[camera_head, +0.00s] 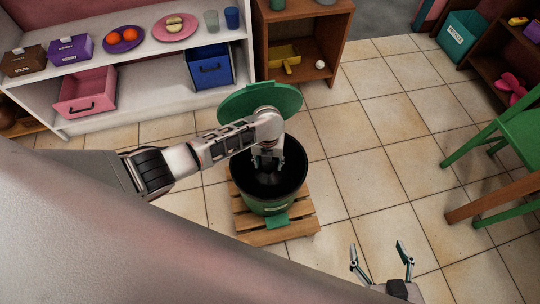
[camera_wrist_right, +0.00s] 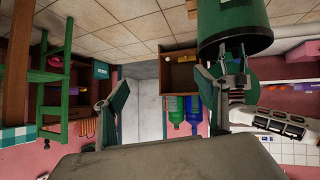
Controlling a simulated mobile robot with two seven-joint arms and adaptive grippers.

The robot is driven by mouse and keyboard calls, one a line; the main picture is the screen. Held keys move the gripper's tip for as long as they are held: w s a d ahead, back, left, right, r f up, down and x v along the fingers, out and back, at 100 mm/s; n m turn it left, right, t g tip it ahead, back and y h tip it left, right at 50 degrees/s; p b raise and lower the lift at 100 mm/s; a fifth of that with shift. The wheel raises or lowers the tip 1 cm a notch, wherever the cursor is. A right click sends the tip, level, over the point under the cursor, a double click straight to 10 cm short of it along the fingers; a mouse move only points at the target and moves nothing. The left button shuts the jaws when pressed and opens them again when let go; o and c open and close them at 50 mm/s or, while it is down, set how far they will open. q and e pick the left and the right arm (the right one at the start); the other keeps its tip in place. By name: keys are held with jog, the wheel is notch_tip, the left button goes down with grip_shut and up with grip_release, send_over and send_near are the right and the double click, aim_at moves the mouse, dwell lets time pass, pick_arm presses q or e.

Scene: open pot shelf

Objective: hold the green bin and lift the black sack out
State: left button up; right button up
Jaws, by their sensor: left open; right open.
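The green bin (camera_head: 262,206) stands upright with its round green lid (camera_head: 250,97) tipped open at the back. It also shows upside down in the right wrist view (camera_wrist_right: 225,15). The black sack (camera_head: 285,182) appears as a dark lining inside; its edges are hard to make out. My left gripper (camera_head: 267,169) is open, pointing down into the bin's mouth; whether it touches the sack cannot be told. My right gripper (camera_head: 380,248) is open and empty over the floor, right of and nearer than the bin. Its two fingers also show in the right wrist view (camera_wrist_right: 160,76).
The bin rests on a wooden pallet (camera_head: 292,231). A white shelf (camera_head: 160,65) and a brown cabinet (camera_head: 322,85) stand behind. A green chair (camera_head: 515,140) is at the right. Tiled floor (camera_head: 375,165) is clear between bin and chair.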

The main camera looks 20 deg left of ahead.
pick_arm(q)
jog(key=shift+f, duration=0.9)
jog(key=shift+r, duration=0.1)
jog(key=shift+c, duration=0.4)
